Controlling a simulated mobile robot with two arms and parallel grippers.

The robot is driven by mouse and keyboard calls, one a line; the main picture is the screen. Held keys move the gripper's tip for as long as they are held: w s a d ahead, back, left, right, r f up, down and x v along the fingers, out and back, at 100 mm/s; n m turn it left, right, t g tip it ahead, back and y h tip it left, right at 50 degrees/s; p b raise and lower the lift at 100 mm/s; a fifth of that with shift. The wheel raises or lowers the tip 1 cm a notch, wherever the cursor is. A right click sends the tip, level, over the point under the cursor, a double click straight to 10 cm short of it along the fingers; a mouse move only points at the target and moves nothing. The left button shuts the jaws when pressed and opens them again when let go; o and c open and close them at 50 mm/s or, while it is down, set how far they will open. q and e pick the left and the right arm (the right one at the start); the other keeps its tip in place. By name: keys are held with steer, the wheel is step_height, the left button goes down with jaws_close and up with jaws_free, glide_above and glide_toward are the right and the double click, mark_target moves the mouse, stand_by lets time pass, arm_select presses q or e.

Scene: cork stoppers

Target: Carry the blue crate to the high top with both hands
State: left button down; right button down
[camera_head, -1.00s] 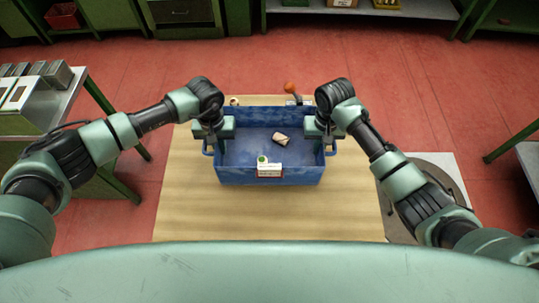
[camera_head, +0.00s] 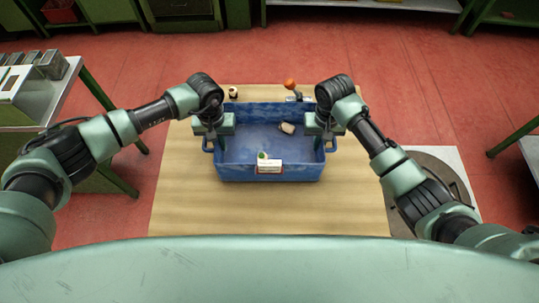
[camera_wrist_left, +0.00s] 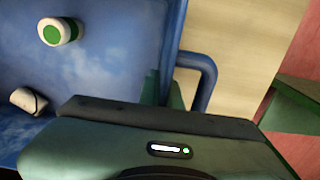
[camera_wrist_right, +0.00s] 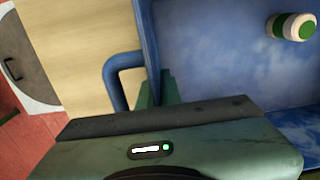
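The blue crate (camera_head: 230,169) is in the middle of the head view, over the wooden table top. It looks level; I cannot tell if it clears the wood. My left gripper (camera_head: 213,140) grips its left side wall beside the loop handle; the wall runs between the fingers in the left wrist view (camera_wrist_left: 163,92). My right gripper (camera_head: 324,140) grips the right side wall likewise, as the right wrist view (camera_wrist_right: 158,90) shows. Inside lie a pale stopper (camera_head: 287,128) and a green-and-white stopper (camera_head: 262,155). A white label (camera_head: 269,167) is on the near wall.
The wooden table (camera_head: 190,215) has bare room in front of the crate. A small stopper (camera_head: 233,92) and an orange-knobbed tool (camera_head: 291,86) are at its back edge. A metal-topped bench (camera_head: 50,100) stands at left, a round grey plate (camera_head: 430,180) at right.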

arm_select(q)
steer(key=shift+f+b, duration=0.5)
steer(key=shift+f, duration=0.15)
arm_select(e)
steer(key=shift+f, duration=0.65)
arm_select(q)
steer(key=c, duration=1.6)
jaws_free()
steer(key=shift+r, duration=0.15)
arm_select(e)
steer(key=c, duration=1.6)
jaws_free()
steer(key=shift+r, duration=0.15)
arm_select(q)
step_height(320, 180, up, 8)
steer(key=shift+f, duration=0.1)
arm_select(e)
steer(key=shift+r, duration=0.1)
step_height(320, 180, up, 12)
steer(key=shift+f, duration=0.1)
